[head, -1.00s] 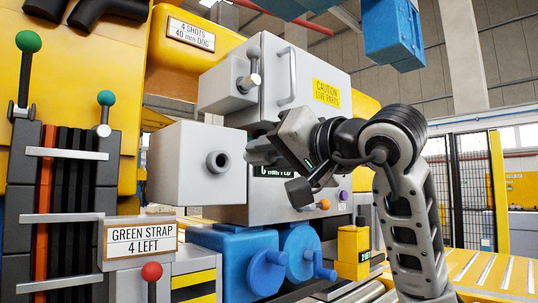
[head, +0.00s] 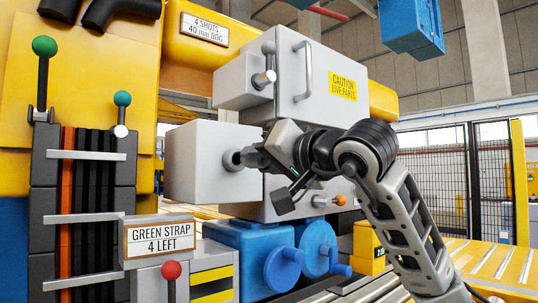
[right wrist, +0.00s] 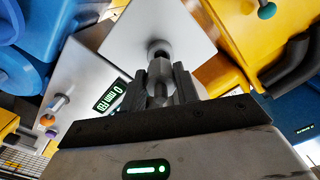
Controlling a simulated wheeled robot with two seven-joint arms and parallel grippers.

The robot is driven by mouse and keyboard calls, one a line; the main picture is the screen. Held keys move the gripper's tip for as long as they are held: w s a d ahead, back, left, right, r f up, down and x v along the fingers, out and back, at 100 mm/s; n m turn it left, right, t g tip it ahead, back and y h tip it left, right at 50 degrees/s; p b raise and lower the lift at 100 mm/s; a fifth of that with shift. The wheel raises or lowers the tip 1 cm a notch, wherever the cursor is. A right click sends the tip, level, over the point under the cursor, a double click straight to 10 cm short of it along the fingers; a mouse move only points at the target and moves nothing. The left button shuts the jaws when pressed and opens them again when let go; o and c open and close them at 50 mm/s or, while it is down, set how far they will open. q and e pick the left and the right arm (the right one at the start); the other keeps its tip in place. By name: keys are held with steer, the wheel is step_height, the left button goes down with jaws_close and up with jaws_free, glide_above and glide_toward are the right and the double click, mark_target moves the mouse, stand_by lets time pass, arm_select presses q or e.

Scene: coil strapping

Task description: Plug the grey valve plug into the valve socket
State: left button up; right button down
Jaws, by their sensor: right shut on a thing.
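The valve socket (head: 230,160) is a round grey collar on the face of a pale grey box (head: 200,185). My right gripper (head: 262,157) is level with it, coming from the right, shut on the grey valve plug (right wrist: 159,88). In the right wrist view the plug sits between the two dark fingers, and its nose points at the socket (right wrist: 159,47). The plug's front meets or overlaps the socket mouth. I cannot tell how deep it sits. In the head view the gripper mostly hides the plug. My left gripper is not in view.
A larger grey cabinet (head: 325,80) with a handle and caution label stands just behind. Blue valve bodies (head: 250,258) with handwheels are below. Levers with green and red knobs (head: 171,270) stand at left. A blue block (head: 410,28) hangs at upper right.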

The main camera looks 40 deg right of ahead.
steer(key=shift+w, duration=0.1)
steer(key=shift+p, duration=0.3)
stand_by(0.8)
stand_by(0.4)
steer(key=shift+w, duration=0.1)
steer(key=shift+w, duration=0.3)
steer(key=shift+w+a+p, duration=0.15)
steer(key=shift+w+p, duration=0.6)
steer(key=shift+w, duration=0.5)
steer(key=c, duration=1)
jaws_free()
steer(key=shift+o, duration=0.2)
